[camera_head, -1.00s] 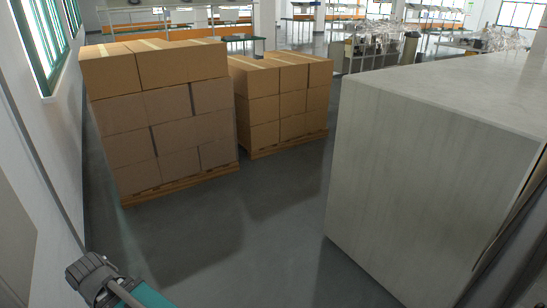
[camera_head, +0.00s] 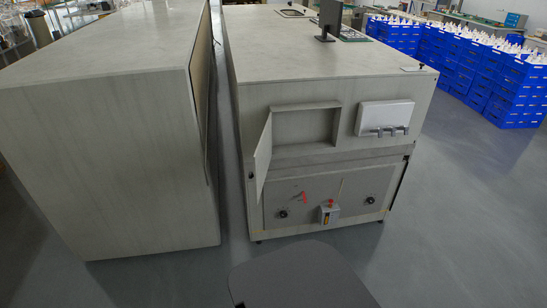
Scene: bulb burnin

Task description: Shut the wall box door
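The wall box (camera_head: 306,126) is a shallow rectangular recess in the upper front face of a pale grey cabinet (camera_head: 270,100). Its door (camera_head: 262,158) is a pale panel that stands open on the left side, swung outward and seen nearly edge-on. The inside of the box looks empty. My gripper is not in view, so I cannot tell whether it is open or shut.
A white panel with several grey knobs (camera_head: 385,117) is right of the box. Below is a small unit with a red button (camera_head: 330,212). A large pale block (camera_head: 110,150) stands left, across a narrow gap. Blue crates (camera_head: 505,85) are far right. Floor (camera_head: 440,230) is clear at right.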

